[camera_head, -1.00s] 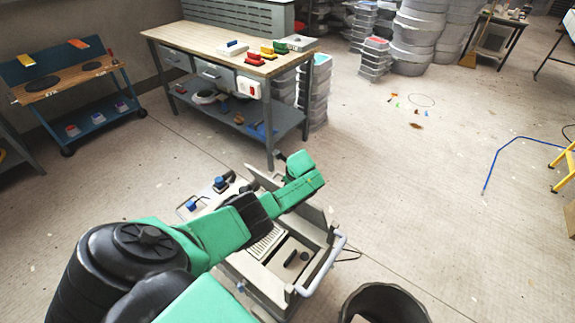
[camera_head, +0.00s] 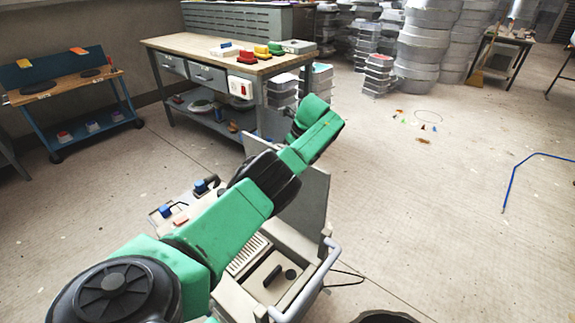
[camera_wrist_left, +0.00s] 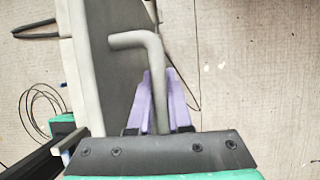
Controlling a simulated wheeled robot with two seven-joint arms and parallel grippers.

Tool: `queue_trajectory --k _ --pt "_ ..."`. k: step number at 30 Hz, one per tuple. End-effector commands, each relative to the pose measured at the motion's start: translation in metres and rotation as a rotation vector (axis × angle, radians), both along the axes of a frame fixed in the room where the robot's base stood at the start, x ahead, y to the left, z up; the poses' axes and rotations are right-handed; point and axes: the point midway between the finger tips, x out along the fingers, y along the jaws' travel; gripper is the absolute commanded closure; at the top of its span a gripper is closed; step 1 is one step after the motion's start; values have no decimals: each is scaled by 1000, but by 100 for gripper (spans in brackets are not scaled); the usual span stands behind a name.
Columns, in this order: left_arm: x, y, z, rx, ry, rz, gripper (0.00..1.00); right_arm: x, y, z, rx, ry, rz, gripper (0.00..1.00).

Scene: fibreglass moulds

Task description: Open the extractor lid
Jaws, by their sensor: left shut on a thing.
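The extractor (camera_head: 240,303) stands on the floor at the lower middle of the head view. Its grey lid (camera_head: 312,192) is raised and stands steeply above the open body, where a dark slotted inside part (camera_head: 272,276) shows. In the left wrist view the lid (camera_wrist_left: 118,75) is a dark panel with a grey bent handle (camera_wrist_left: 150,50). My left gripper (camera_wrist_left: 160,75) has its purple fingers on either side of the handle's straight part, shut on it. In the head view my green arm hides the left gripper and the handle. My right gripper is not in view.
A workbench (camera_head: 205,41) stands behind the extractor, close to my raised forearm. A blue cart (camera_head: 35,93) is at the left. A black bin (camera_head: 385,317) shows at the bottom edge. The floor to the right is mostly clear, with a blue bent tube (camera_head: 515,172).

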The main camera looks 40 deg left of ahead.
Motion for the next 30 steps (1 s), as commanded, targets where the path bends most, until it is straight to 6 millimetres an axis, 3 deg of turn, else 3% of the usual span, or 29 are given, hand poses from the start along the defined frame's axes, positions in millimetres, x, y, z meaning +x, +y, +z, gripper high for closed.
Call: queue_trajectory --k 9,10,11,22,28,30 --pt "1 -1 1 -1 -2 -1 100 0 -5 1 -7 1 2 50" --pt "1 -1 1 -1 -2 -1 79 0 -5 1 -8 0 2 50" --pt "1 -1 1 -1 -2 -1 70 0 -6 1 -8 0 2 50" --pt "1 -2 6 0 -1 -2 70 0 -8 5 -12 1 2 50" --pt "1 -13 38 -1 -4 -2 70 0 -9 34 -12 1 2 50" --pt "2 -18 47 1 -5 -3 70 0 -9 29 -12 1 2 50"
